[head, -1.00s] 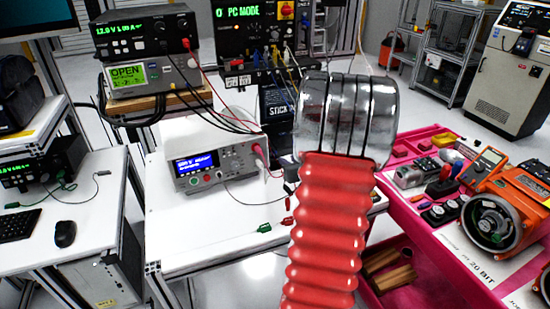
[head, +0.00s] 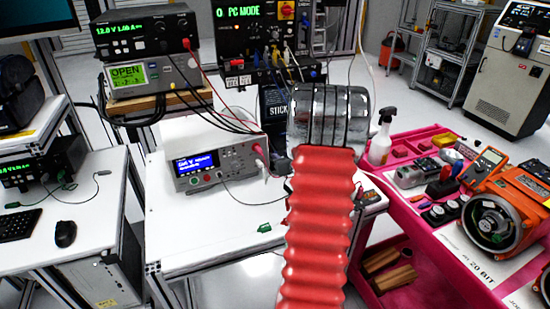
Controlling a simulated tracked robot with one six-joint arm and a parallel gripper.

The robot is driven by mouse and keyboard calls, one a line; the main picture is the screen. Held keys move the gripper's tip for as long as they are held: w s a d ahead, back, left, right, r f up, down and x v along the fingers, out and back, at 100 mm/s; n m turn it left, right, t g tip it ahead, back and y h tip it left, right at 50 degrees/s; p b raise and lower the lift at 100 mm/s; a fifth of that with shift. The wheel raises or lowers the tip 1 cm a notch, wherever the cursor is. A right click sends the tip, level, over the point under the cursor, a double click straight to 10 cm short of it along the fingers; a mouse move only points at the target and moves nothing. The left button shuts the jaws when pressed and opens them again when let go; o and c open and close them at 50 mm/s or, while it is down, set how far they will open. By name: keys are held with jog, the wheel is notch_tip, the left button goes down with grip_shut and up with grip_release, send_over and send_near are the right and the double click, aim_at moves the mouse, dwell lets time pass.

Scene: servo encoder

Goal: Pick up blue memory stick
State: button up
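I cannot make out the blue memory stick for certain in the head view. My arm, with a red ribbed sleeve and a shiny metal collar, rises through the middle and hides part of the white bench (head: 185,238) behind it. My gripper's fingers do not show, so I cannot see whether they hold anything. A dark box marked "STICK" (head: 277,112) stands at the back of the bench, left of the collar.
A white bench meter (head: 212,155) with cables stands on the bench, left of my arm. The pink cart (head: 425,240) at right carries a spray bottle (head: 381,138), a multimeter (head: 484,164) and an orange motor (head: 512,215). The bench's front left is mostly clear.

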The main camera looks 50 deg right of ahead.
jog(key=shift+x, duration=2.6)
jog(key=shift+a+f, duration=0.1)
jog(key=shift+f, duration=0.05)
jog(key=shift+c, duration=0.2)
grip_shut()
